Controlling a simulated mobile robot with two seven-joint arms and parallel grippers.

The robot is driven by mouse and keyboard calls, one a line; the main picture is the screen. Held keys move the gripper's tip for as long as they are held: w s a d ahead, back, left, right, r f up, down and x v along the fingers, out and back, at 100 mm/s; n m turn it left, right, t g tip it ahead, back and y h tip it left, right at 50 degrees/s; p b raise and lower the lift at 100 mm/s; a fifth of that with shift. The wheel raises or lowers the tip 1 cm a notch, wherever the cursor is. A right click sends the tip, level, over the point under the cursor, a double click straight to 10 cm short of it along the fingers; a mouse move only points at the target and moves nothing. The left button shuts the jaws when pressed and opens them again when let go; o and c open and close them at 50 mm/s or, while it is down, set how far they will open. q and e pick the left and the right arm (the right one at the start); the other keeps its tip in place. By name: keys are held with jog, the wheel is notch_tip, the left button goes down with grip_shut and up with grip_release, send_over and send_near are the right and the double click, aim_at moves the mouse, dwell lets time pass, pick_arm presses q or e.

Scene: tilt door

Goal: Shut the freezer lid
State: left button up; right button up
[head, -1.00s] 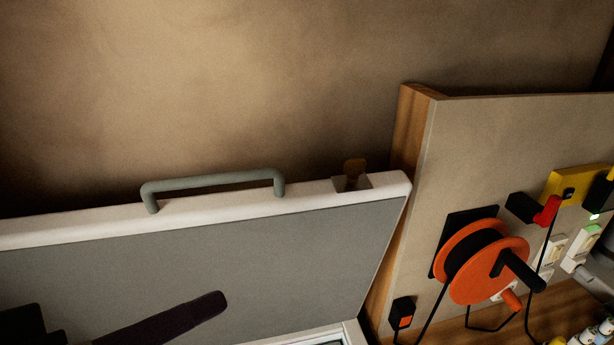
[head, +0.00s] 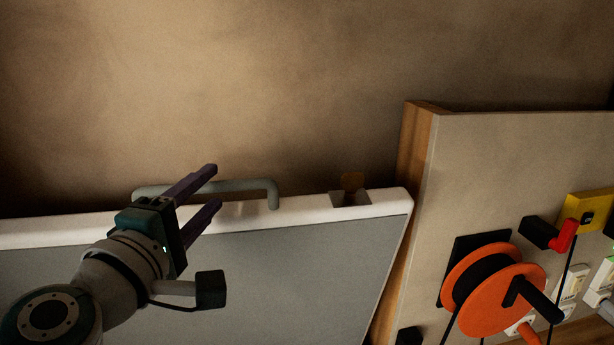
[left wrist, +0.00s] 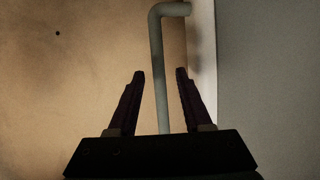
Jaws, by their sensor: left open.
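The freezer lid (head: 290,270) stands raised, its grey inner panel facing me and its white rim on top. A grey-green bar handle (head: 245,186) is fixed along the top edge. My left gripper (head: 212,187) is open at the handle's left half and hides part of it in the head view. In the left wrist view, the handle (left wrist: 159,80) runs between the two open fingers (left wrist: 160,75), apart from both. The lid's white edge (left wrist: 203,60) and grey panel (left wrist: 268,80) are on the right there. My right gripper is not in view.
Right of the lid stands a wood-edged panel (head: 480,150) with an orange cable reel (head: 485,290), plugs and switches. A bare brown wall (head: 280,80) is behind.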

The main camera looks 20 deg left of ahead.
pick_arm(q)
jog(key=shift+w+a, duration=0.15)
jog(key=shift+w, duration=0.9)
jog(key=shift+c, duration=0.2)
grip_shut()
dwell(0.5)
